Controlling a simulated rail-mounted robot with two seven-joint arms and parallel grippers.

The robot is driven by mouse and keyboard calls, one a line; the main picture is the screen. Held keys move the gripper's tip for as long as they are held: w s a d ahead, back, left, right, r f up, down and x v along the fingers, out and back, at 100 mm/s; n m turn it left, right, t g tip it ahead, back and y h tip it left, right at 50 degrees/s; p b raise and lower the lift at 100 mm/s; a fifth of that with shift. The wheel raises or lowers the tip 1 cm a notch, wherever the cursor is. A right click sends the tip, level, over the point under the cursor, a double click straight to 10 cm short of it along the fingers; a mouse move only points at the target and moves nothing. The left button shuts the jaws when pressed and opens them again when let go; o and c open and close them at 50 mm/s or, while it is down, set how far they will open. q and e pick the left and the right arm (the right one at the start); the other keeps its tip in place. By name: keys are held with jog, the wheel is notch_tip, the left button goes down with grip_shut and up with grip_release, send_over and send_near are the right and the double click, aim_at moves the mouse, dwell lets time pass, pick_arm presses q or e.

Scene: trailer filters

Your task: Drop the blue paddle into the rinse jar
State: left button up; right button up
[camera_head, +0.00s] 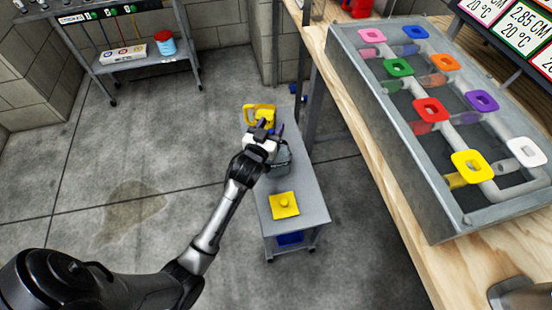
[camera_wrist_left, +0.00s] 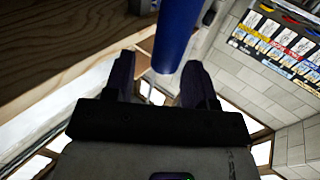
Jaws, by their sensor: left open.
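My left gripper (camera_head: 271,126) is over the small grey cart, its jaws open. In the left wrist view its two dark fingers (camera_wrist_left: 158,82) stand apart. A thick blue rod (camera_wrist_left: 176,38), which looks like part of the blue paddle, comes down from the top edge, its rounded end between the fingers in the picture. I cannot tell whether it touches them, and its other end is out of frame. A clear grey jar (camera_head: 281,160), apparently the rinse jar, stands on the cart, partly hidden by my gripper.
A yellow handled object (camera_head: 259,113) is behind my gripper, and a yellow square lid with a knob (camera_head: 284,205) lies at the cart's near end. The wooden workbench (camera_head: 395,185) on the right holds a clear tank (camera_head: 437,215) with several coloured square handles.

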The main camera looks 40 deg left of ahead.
pick_arm(q)
jog(key=shift+s, duration=0.1)
jog(key=shift+s+d, duration=0.1)
jog(key=shift+s, duration=0.15)
jog(key=p+v, duration=0.5)
jog(key=v, duration=0.8)
jog(key=shift+p, duration=0.35)
